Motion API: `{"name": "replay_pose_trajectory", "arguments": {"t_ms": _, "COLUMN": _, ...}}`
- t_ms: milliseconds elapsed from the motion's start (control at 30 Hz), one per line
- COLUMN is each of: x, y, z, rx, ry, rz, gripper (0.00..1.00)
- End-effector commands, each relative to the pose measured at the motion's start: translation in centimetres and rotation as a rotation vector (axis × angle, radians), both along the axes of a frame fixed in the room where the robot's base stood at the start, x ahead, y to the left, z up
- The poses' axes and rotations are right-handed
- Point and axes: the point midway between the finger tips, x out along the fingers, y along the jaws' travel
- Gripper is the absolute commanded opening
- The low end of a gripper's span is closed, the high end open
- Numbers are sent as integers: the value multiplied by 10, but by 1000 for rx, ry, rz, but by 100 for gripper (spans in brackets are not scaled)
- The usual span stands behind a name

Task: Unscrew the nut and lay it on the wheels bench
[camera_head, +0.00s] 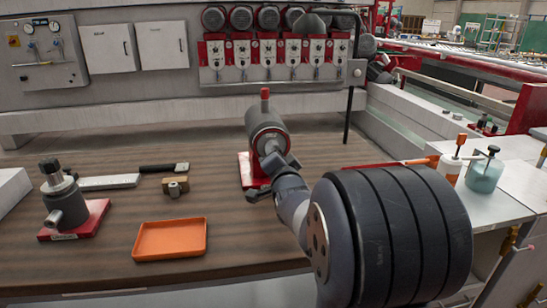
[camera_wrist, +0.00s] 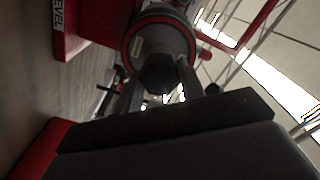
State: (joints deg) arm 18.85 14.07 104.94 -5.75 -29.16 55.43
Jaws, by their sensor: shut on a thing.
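A grey cylindrical spindle unit (camera_head: 264,122) on a red base stands on the brown wooden bench (camera_head: 110,222), its round end facing me. In the wrist view, the same unit (camera_wrist: 160,36) has a red ring around its face and a dark hexagonal nut (camera_wrist: 158,73) at its centre. My gripper (camera_head: 274,172) is in front of this face, and the wrist view shows its two fingers (camera_wrist: 160,82) on either side of the nut, shut on it. The nut is still at the spindle face. In the head view my gripper and wrist hide the nut.
An orange tray (camera_head: 170,239), a second upright spindle unit (camera_head: 67,202) on a red base, a black-handled tool (camera_head: 110,182) and a small brass block (camera_head: 176,186) lie to the left. Bottles (camera_head: 484,174) stand at the right. Bench is clear around the tray.

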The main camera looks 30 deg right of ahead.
Motion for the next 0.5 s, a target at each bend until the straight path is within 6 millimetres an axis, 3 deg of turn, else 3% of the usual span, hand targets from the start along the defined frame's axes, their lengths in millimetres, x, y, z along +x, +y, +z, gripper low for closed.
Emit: {"name": "replay_pose_trajectory", "arguments": {"t_ms": 500, "x": -1, "y": 0, "z": -5, "rx": -618, "ry": 176, "rz": -1, "gripper": 10}}
